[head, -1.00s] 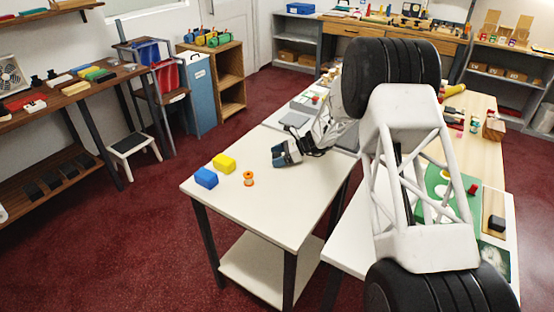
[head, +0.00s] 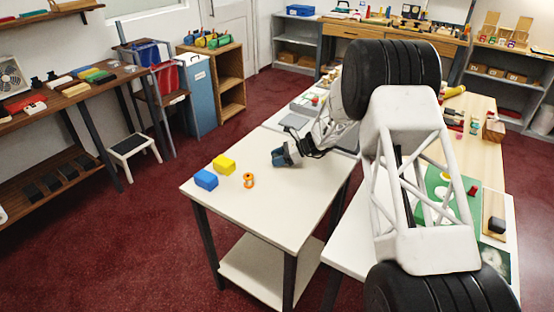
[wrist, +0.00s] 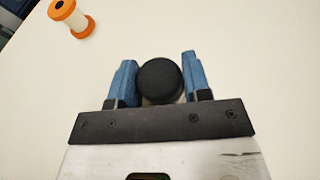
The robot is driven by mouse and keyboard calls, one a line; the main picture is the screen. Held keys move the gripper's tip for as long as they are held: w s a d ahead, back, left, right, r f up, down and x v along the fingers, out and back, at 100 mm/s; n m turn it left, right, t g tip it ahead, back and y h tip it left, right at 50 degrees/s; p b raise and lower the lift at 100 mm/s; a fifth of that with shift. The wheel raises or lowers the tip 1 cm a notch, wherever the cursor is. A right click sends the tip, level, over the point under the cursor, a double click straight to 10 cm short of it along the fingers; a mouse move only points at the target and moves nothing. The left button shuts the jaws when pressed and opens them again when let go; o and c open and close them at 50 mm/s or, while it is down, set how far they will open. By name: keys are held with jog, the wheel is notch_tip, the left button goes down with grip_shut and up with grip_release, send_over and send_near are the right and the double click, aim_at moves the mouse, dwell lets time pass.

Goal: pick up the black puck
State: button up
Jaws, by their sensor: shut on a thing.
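The black puck (wrist: 160,80) is between the two blue fingers of my gripper (wrist: 159,58) in the wrist view. The fingers are shut on its sides, and its round dark top faces the camera. In the head view my gripper (head: 286,157) is low over the cream table (head: 262,215), right of the coloured blocks. The puck cannot be made out there. Whether it touches the tabletop is not clear.
An orange-ended spool (head: 249,180) is on the table left of my gripper; it also shows in the wrist view (wrist: 70,17). A yellow block (head: 224,164) and a blue block (head: 206,180) lie farther left. The table's front part is clear.

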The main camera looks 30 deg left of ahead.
aim_at(277, 155)
jog(key=shift+r, duration=1.7)
jog(key=s+d, duration=0.3)
jog(key=s+d+r, duration=0.1)
jog(key=s+d, duration=0.5)
jog(key=s, duration=0.1)
jog(key=shift+s+d+r, duration=0.1)
jog(key=shift+d+r, duration=0.1)
jog(key=shift+d, duration=0.1)
jog(key=shift+s+d, duration=0.7)
jog(key=shift+s, duration=0.05)
